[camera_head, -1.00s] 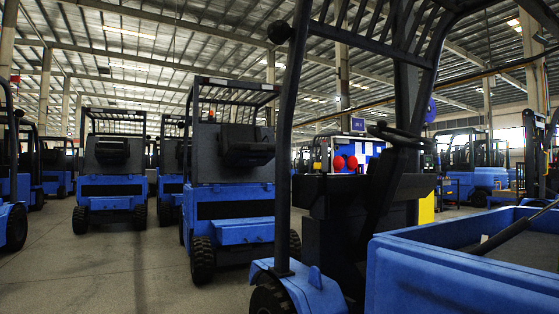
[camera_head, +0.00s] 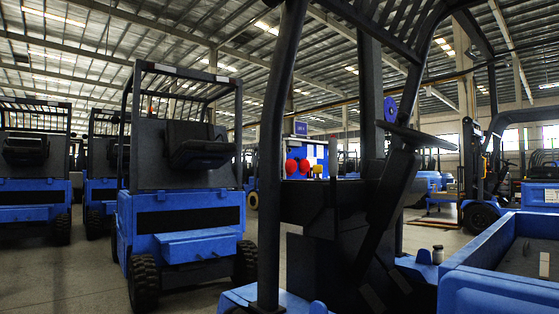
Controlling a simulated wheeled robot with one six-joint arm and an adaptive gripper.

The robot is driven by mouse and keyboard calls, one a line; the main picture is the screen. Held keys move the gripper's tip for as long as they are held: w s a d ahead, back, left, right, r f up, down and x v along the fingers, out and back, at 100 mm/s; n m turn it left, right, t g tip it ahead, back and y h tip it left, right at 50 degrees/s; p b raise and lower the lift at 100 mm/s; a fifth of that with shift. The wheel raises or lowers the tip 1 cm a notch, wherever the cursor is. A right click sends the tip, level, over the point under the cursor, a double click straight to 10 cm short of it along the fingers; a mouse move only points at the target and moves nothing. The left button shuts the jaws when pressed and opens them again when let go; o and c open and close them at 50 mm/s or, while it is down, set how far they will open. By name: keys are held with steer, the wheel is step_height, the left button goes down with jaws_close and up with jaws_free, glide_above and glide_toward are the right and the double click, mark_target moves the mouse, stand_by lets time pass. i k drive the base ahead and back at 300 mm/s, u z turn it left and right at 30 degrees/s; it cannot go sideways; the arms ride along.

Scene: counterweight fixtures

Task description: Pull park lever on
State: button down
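A blue and black forklift fills the right half of the view. Its black steering wheel (camera_head: 408,138) sits on a slanted dark column (camera_head: 388,205) above a black front panel (camera_head: 330,215). I cannot make out which part is the park lever; the dark parts around the column blend together. The blue body of this forklift has a raised rim (camera_head: 470,275) around a grey recess at the lower right. My gripper is not in view.
A black overhead-guard post (camera_head: 274,150) stands in front of the panel. Another blue forklift (camera_head: 185,215) stands close on the left, with several more behind it. Red round objects (camera_head: 297,167) show behind the panel. Grey floor (camera_head: 90,280) is open at the lower left.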

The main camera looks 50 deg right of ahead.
mark_target(333, 141)
steer(key=z, duration=0.7)
steer(key=i, duration=1.35)
steer(key=z, duration=1)
